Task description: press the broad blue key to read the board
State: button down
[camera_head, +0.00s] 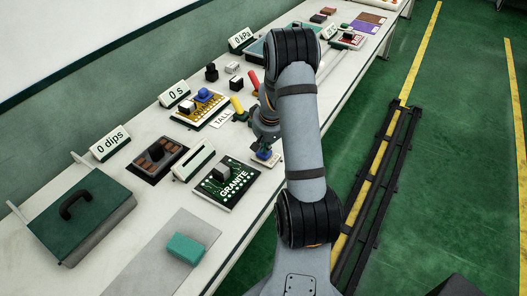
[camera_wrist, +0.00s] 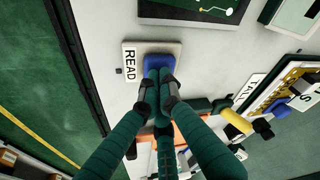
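The broad blue key (camera_wrist: 157,61) sits on a pale plate labelled READ (camera_wrist: 130,65), seen in the wrist view. In the head view the READ plate (camera_head: 268,159) is at the table's front edge, partly hidden by my gripper. My gripper (camera_wrist: 158,77) has its dark fingertips together, with nothing seen between them. The tips overlap the near part of the blue key; I cannot tell whether they touch it.
Signs read 0 dips (camera_head: 110,144), 0 s (camera_head: 175,94) and 0 kPa (camera_head: 242,38). A green lidded box (camera_head: 95,222) and a teal block (camera_head: 186,248) are at the near left.

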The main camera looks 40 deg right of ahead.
jog(key=shift+f+b, duration=0.65)
jog(key=shift+r, duration=0.2)
jog(key=shift+r+p, duration=2)
jog(key=shift+r, duration=0.9)
jog(key=shift+r, duration=0.15)
jog(key=v, duration=1.2)
jog(key=x, duration=0.7)
jog(key=b+x, duration=0.1)
jog(key=x, duration=0.5)
jog(key=shift+s+f, duration=0.15)
jog(key=shift+f, duration=0.3)
jog(key=shift+r, duration=0.1)
